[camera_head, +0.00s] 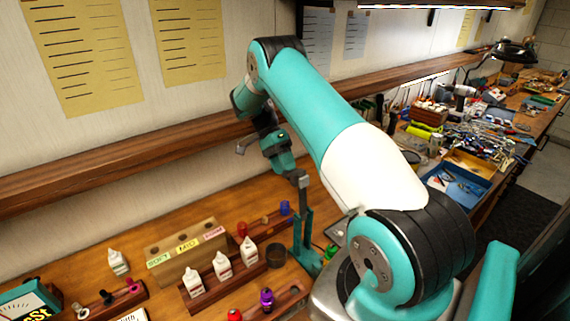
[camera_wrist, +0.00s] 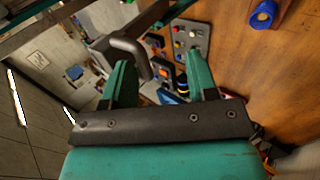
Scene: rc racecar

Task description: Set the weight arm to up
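A teal stand (camera_head: 304,240) rises from the bench in the head view, with a grey piece at its top. My gripper (camera_head: 270,143) is above and slightly left of it, partly hidden by my own wrist links. In the wrist view my gripper (camera_wrist: 162,68) is open, its two teal fingers apart. A dark grey bent bar (camera_wrist: 128,48), perhaps the weight arm's handle, reaches in near the left finger, its end in the gap between the fingers. I cannot tell whether it touches a finger. Whether the weight arm is up or down is unclear.
White bottles (camera_head: 222,267) stand in a wooden rack, with a labelled wooden block (camera_head: 187,248) behind it. A dark round cup (camera_head: 276,256) is close to the stand. A wooden shelf (camera_head: 130,150) runs along the wall. Tools and a blue tray (camera_head: 457,186) crowd the bench at right.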

